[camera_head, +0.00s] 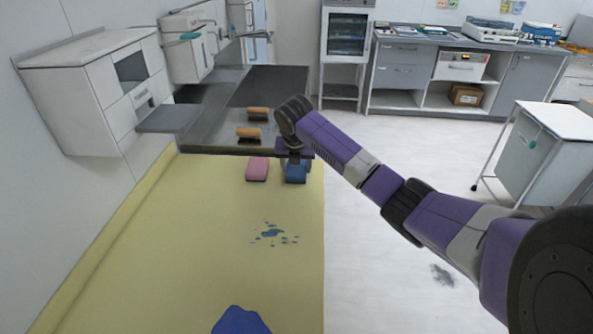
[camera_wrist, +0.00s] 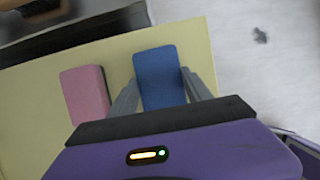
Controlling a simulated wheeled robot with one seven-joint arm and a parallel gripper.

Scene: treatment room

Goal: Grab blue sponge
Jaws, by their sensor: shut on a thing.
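The blue sponge (camera_head: 296,174) is at the far right corner of the yellow table top (camera_head: 180,250). In the wrist view the blue sponge (camera_wrist: 159,78) lies between the two fingers of my gripper (camera_wrist: 162,88), which is shut on it. The head view shows my gripper (camera_head: 295,164) over the sponge from above, hiding part of it. I cannot tell whether the sponge still touches the table. A pink sponge (camera_head: 257,169) lies just left of it and also shows in the wrist view (camera_wrist: 85,95).
Two brushes with tan tops (camera_head: 257,113) (camera_head: 249,133) lie on the dark surface behind the yellow top.

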